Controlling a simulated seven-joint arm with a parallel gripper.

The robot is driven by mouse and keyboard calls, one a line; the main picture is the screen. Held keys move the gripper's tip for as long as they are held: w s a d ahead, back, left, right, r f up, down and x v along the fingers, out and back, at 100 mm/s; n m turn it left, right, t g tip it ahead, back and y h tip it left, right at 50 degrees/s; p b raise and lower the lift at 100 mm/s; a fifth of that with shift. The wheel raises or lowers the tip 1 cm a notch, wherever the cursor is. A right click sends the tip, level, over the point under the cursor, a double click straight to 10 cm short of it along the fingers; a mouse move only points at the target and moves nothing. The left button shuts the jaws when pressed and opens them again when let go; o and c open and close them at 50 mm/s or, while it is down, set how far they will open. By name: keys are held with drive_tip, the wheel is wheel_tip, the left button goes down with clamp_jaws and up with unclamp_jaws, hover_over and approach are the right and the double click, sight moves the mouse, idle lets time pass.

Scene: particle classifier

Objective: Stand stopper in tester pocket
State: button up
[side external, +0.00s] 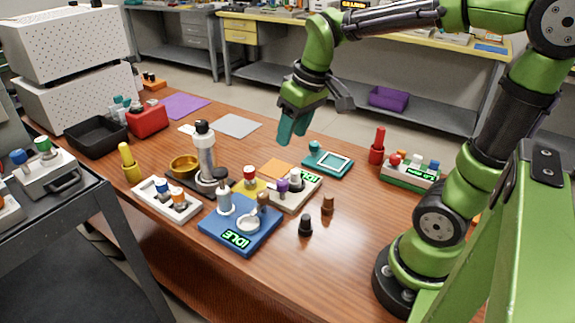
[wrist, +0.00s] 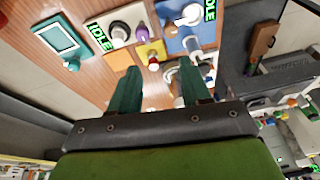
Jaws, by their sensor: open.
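Two small loose stopper-like pieces stand upright on the table in the side view: a brown one (side external: 327,205) and a black one (side external: 305,226). I cannot tell which is the task's stopper. I cannot tell which device is the tester. My gripper (side external: 289,138) is open and empty, high above the table's back part.
A teal framed plate (side external: 340,161), a green-based panel (side external: 410,178) and a red bottle (side external: 377,147) stand behind and to the right. A black-and-silver instrument (side external: 204,160) stands tall left of the beige device.

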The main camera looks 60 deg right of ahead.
drive_tip(key=s+a+r+m+t+y, duration=0.1)
drive_tip(key=s+a+m+t, duration=0.2)
drive_tip(key=s, duration=0.4)
drive_tip(key=a+t, duration=0.1)
drive_tip(key=a, duration=0.1)
drive_tip(key=shift+s+a+r+y, duration=0.15)
drive_tip(key=shift+s+a+y, duration=0.05)
drive_tip(key=shift+a+y, duration=0.15)
